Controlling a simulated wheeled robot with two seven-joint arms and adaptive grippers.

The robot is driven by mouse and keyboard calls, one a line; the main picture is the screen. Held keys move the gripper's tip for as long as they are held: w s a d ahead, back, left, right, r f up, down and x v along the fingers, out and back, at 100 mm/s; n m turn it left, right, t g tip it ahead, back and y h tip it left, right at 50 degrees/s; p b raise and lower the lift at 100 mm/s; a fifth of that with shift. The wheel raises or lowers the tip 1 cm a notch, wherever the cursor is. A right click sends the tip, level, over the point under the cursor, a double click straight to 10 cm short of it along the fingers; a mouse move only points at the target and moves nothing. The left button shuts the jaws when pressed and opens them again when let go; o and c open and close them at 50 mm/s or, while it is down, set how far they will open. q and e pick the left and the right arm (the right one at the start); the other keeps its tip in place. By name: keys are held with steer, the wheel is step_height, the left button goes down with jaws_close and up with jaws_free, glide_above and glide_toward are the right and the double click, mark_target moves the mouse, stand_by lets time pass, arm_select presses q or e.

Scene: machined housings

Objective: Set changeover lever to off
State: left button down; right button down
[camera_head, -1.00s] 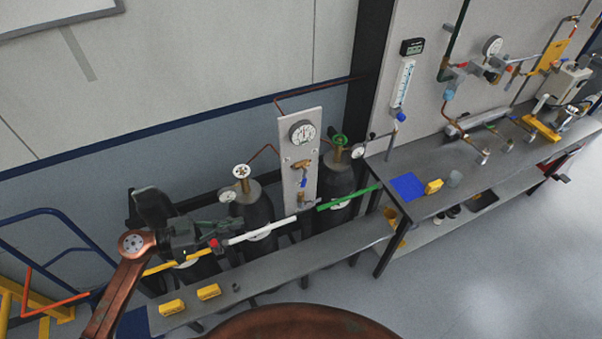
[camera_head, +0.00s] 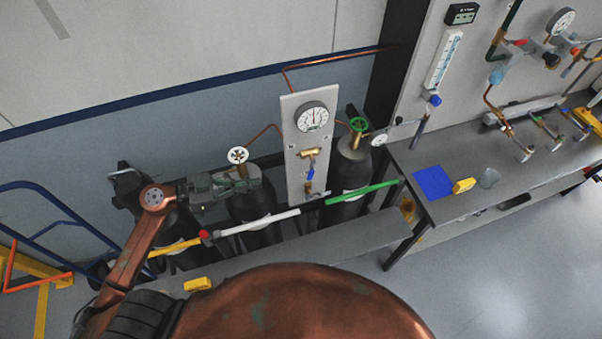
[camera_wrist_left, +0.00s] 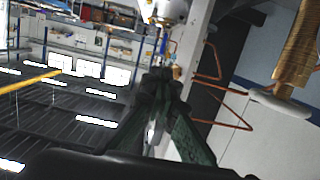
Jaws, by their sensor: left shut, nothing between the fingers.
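A white panel (camera_head: 292,141) between the gas cylinders carries a round gauge (camera_head: 312,117), a brass valve fitting (camera_head: 309,153) and a small blue lever (camera_head: 310,174) below it. I cannot tell for certain which part is the changeover lever. My left gripper (camera_head: 243,181) is shut and empty, in front of the left cylinder and left of the panel, apart from the lever. In the left wrist view its dark green fingers (camera_wrist_left: 160,82) meet at the tips, and the blue lever (camera_wrist_left: 163,43) shows beyond them. My right gripper is not in view.
A cylinder with a white handwheel (camera_head: 238,155) stands left of the panel, one with a green handwheel (camera_head: 358,124) right of it. A white bar (camera_head: 258,222) and a green bar (camera_head: 362,193) cross in front. A grey workbench (camera_head: 470,205) stands at right.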

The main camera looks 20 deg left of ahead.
arm_select(q)
steer(key=p+x, duration=0.2)
steer(key=x, duration=1.2)
steer(key=shift+w+f, duration=0.3)
steer(key=shift+f, duration=0.15)
steer(key=shift+d, duration=0.15)
